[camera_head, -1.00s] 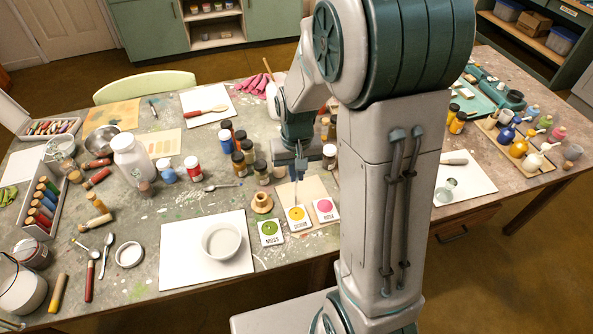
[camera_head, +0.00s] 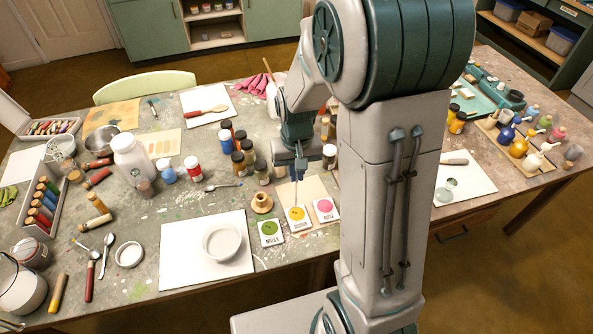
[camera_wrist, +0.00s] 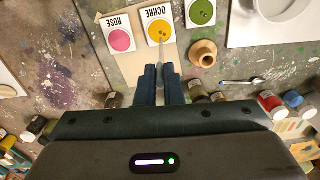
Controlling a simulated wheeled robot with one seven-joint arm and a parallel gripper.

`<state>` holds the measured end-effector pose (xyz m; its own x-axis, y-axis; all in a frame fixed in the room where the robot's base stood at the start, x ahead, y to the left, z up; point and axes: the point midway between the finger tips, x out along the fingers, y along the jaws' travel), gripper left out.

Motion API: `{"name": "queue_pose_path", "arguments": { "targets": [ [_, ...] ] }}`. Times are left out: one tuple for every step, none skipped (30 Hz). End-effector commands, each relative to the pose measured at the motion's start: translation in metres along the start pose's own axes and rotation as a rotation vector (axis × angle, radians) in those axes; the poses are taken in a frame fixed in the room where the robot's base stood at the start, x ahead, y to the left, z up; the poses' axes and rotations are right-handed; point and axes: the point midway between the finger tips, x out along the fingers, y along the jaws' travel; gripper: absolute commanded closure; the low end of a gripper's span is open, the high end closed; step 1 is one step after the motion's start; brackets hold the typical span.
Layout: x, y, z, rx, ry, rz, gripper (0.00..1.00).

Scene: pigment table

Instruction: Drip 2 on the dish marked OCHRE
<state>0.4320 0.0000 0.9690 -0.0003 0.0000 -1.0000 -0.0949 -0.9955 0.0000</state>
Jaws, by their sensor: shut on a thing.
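The card-like dish marked OCHRE (camera_wrist: 160,28) has a yellow round patch with small dark marks that I cannot count. It also shows in the head view (camera_head: 297,216), between a green-patched dish (camera_head: 270,232) and a pink-patched dish (camera_head: 325,208). My gripper (camera_wrist: 161,72) is shut on a thin, pale dropper (camera_wrist: 163,48). The dropper points down, its tip over or at the yellow patch; I cannot tell whether it touches. In the head view my gripper (camera_head: 299,172) is just behind the dishes, partly hidden by my arm.
A wooden stand (camera_head: 262,203) is left of the dishes, near the green one. Several dark-capped jars (camera_head: 244,160) stand behind. A white bowl (camera_head: 221,241) sits on a white board (camera_head: 180,262) at left. The dish marked ROSE (camera_wrist: 119,36) lies beside OCHRE.

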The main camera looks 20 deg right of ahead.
Motion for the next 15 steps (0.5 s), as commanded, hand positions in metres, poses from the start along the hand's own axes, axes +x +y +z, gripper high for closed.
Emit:
{"name": "queue_pose_path", "arguments": {
  "targets": [
    [0.0000, 0.0000, 0.0000, 0.000, 0.000, 0.000, 0.99],
    [0.0000, 0.0000, 0.0000, 0.000, 0.000, 0.000, 0.99],
    [0.0000, 0.0000, 0.0000, 0.000, 0.000, 0.000, 0.99],
    [0.0000, 0.0000, 0.0000, 0.000, 0.000, 0.000, 0.99],
    [0.0000, 0.0000, 0.0000, 0.000, 0.000, 0.000, 0.99],
    [0.0000, 0.0000, 0.0000, 0.000, 0.000, 0.000, 0.99],
    [0.0000, 0.0000, 0.0000, 0.000, 0.000, 0.000, 0.92],
    [0.0000, 0.0000, 0.0000, 0.000, 0.000, 0.000, 0.92],
    [0.0000, 0.0000, 0.0000, 0.000, 0.000, 0.000, 0.92],
    [0.0000, 0.0000, 0.0000, 0.000, 0.000, 0.000, 0.92],
    [0.0000, 0.0000, 0.0000, 0.000, 0.000, 0.000, 0.92],
    [0.0000, 0.0000, 0.0000, 0.000, 0.000, 0.000, 0.92],
    [-0.0001, 0.0000, 0.0000, 0.000, 0.000, 0.000, 0.92],
    [-0.0003, 0.0000, 0.0000, 0.000, 0.000, 0.000, 0.92],
    [-0.0010, 0.0000, 0.0000, 0.000, 0.000, 0.000, 0.92]
  ]
}}
